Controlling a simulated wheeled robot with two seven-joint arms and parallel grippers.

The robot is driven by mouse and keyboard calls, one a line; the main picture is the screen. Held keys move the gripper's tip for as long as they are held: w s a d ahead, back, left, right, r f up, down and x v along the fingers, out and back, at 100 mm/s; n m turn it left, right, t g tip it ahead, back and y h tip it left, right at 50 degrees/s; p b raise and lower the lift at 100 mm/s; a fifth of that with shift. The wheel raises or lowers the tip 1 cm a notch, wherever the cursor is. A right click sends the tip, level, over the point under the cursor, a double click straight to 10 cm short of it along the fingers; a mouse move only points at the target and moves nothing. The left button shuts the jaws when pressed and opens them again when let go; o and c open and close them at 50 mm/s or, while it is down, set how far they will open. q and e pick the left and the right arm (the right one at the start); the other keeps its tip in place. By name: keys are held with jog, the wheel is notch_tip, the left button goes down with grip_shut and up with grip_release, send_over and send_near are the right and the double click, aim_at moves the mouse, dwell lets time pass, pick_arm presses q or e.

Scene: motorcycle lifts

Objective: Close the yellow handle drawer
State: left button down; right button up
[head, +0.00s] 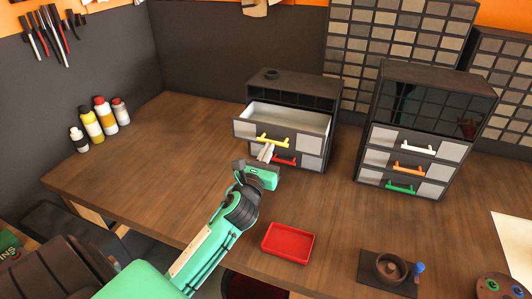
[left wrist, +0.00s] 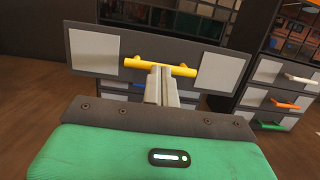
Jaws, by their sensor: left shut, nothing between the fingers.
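The yellow-handle drawer (head: 243,130) is pulled out of the left dark cabinet (head: 290,93), and its pale, empty-looking inside shows from above. Its yellow handle (head: 272,140) is on the front panel, which also fills the upper part of the left wrist view (left wrist: 146,48). My left gripper (head: 266,152) is shut and empty, with its fingertips right at the yellow handle (left wrist: 160,67). In the left wrist view the fingertips overlap the middle of the handle; I cannot tell whether they touch it. My right gripper is not in view.
A red-handle drawer (head: 284,160) sits below the open one. A second cabinet (head: 425,85) with white, orange and green handles stands to the right. A red tray (head: 288,242) lies near the table's front edge. Bottles (head: 105,116) stand at the back left.

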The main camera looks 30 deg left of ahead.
aim_at(280, 127)
pick_arm(q)
jog(key=x, duration=0.4)
jog(key=f+x, duration=0.1)
jog(key=x, duration=0.2)
jog(key=f+x, duration=0.1)
jog(key=x, duration=0.3)
jog(key=shift+w, duration=0.5)
jog(key=shift+a, duration=0.15)
jog(key=shift+r, duration=0.2)
jog(key=shift+r, duration=0.1)
jog(key=shift+a, duration=0.1)
